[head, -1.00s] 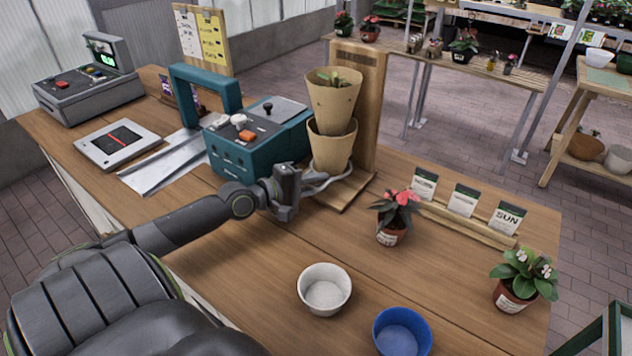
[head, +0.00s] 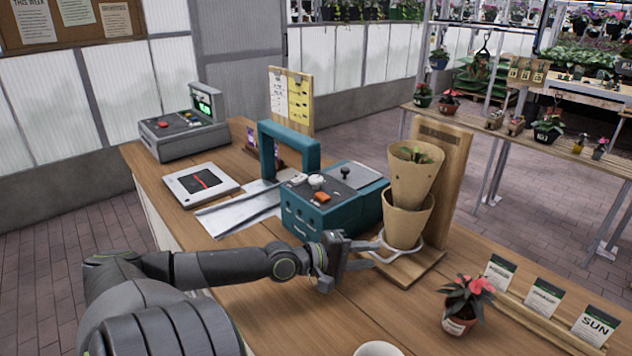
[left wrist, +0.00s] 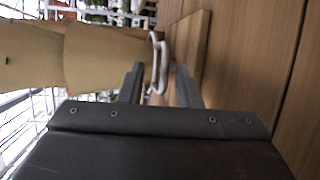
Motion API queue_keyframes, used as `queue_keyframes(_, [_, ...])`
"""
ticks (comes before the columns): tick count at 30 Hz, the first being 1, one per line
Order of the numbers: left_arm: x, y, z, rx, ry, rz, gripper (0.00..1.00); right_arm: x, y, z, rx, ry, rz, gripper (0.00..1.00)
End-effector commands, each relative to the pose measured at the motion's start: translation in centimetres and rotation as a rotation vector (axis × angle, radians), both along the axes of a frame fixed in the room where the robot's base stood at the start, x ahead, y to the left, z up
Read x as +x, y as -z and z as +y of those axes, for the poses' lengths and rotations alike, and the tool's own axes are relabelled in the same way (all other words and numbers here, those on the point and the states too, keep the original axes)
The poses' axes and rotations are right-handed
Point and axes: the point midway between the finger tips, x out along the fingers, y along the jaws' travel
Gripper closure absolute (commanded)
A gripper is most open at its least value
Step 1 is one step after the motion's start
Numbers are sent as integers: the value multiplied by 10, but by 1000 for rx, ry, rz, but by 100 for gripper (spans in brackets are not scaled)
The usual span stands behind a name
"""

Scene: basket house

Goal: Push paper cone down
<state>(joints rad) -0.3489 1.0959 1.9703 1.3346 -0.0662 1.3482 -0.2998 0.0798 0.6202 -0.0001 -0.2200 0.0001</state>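A brown paper cone (head: 414,178) with a green plant in its top sits nested in a lower brown paper sleeve (head: 405,222). The sleeve stands in a pale ring (head: 384,244) on a wooden stand (head: 445,160). My left gripper (head: 362,254) is left of the ring, low by the sleeve's base. In the left wrist view its two fingers (left wrist: 158,86) are apart, with part of the ring (left wrist: 158,52) just beyond and between them. The cone and sleeve (left wrist: 90,50) lie sideways at upper left there. I cannot tell whether a finger touches the ring. My right gripper is out of view.
A teal machine (head: 325,205) stands close behind my left gripper. A potted pink flower (head: 465,303) and a rack of seed packets (head: 540,300) are at right. A white bowl (head: 378,349) is at the front edge. Bare tabletop (head: 310,310) lies in front of the arm.

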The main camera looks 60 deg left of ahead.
Motion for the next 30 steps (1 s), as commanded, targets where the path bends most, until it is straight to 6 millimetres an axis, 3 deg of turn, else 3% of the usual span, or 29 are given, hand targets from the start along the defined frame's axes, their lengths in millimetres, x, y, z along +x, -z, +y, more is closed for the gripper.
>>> queue_keyframes(10, [-39, -6, 10, 2, 5, 7, 69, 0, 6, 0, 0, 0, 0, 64])
queue_keyframes(30, [-110, -25, 33, -1, -1, 6, 69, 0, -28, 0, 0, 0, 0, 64])
